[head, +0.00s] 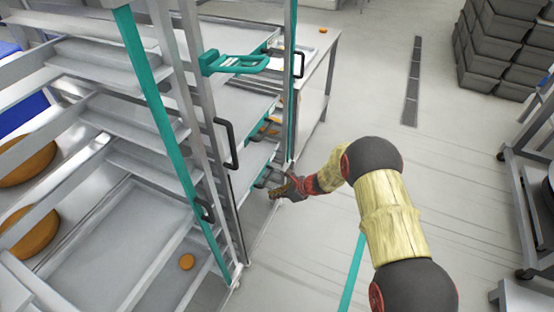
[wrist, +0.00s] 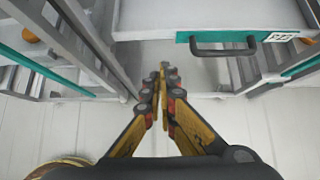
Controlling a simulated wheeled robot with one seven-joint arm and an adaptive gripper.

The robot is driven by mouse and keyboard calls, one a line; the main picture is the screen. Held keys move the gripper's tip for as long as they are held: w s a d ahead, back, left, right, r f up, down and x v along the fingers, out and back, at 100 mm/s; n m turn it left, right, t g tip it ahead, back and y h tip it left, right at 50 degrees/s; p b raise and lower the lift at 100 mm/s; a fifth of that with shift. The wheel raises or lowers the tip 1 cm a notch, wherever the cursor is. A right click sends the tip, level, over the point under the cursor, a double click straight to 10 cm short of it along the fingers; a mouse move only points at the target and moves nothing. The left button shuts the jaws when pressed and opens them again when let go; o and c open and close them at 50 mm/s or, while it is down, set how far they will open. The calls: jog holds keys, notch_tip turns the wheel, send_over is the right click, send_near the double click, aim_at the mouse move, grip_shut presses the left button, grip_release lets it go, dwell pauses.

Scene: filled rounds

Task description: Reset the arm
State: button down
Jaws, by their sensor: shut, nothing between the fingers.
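My arm reaches in from the lower right in the head view. My gripper (head: 277,191) is at the lower front of a metal tray rack (head: 247,180), close to its right upright. In the wrist view my gripper (wrist: 162,72) shows with its two yellow and black fingers together and nothing between them. A tray front with a dark handle (wrist: 222,51) is ahead and to the right of the fingertips. Whether the fingertips touch the rack cannot be told.
The rack holds several trays, some with round orange-brown items (head: 187,262). A teal handle (head: 240,63) sticks out above. Dark crates (head: 505,50) are stacked at the back right, and a metal cart (head: 525,180) stands at the right. The floor between is clear.

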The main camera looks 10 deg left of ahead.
jog(key=s+d+r+n+g+h, duration=0.1)
jog(key=s+d+r+n+g, duration=0.1)
jog(key=s+n, duration=0.4)
jog(key=s+d+r+n+g+h, duration=0.15)
jog(key=s+n, duration=0.25)
jog(key=s, duration=0.4)
jog(key=s+d+r+n+t+h, duration=0.2)
jog(key=s+d+r+n, duration=0.2)
jog(key=r, duration=0.9)
jog(key=s+d+r+n+t+h, duration=0.2)
jog(key=s+d+r+n, duration=0.1)
jog(key=s+d+r, duration=0.8)
jog(key=s+d+r+n+t+h, duration=0.2)
jog(key=s+d+r+n, duration=0.2)
jog(key=s+d+r, duration=0.4)
notch_tip(320, 180, up, 7)
jog(key=shift+s+d+n, duration=0.2)
jog(key=shift+d+n, duration=0.1)
jog(key=shift+d, duration=0.55)
jog(key=shift+r, duration=0.1)
